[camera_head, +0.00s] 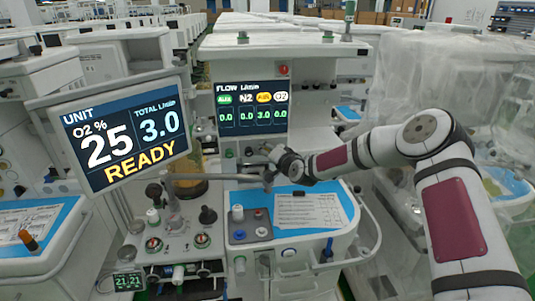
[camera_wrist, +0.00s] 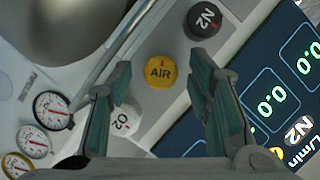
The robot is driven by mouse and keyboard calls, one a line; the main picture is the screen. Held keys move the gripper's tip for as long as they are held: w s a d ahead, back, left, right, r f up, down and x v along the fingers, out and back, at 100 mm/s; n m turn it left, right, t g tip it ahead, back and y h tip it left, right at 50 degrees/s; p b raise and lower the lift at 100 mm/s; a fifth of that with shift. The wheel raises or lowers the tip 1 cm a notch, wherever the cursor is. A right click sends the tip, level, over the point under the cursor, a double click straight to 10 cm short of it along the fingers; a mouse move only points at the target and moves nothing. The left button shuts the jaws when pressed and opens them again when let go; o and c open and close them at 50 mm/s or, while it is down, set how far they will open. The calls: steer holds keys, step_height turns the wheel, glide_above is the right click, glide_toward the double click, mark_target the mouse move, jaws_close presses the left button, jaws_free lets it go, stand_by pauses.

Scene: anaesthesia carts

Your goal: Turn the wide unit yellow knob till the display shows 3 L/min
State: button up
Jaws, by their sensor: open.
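The yellow knob marked AIR (camera_wrist: 160,71) is in the wrist view, between the white O2 knob (camera_wrist: 124,119) and the black N2 knob (camera_wrist: 203,20). My gripper (camera_wrist: 158,76) is open, one finger to each side of the yellow knob in the picture; I see no finger touching it. That display reads 3.0 under the yellow AIR label and 0.0 in the other columns. The tilted unit screen (camera_head: 123,133) shows TOTAL L/min 3.0, O2 % 25 and READY.
Several round gauges (camera_wrist: 51,111) lie at the left of the wrist view. A blue-topped shelf (camera_head: 338,205) with a paper sheet (camera_head: 310,211) is below my arm. Other carts crowd both sides; a translucent cover (camera_head: 420,85) drapes those at right.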

jaws_close()
steer(key=shift+a+n+h, duration=0.1)
steer(key=shift+n+h, duration=0.7)
steer(key=shift+n, duration=0.2)
jaws_free()
steer(key=v, duration=1.2)
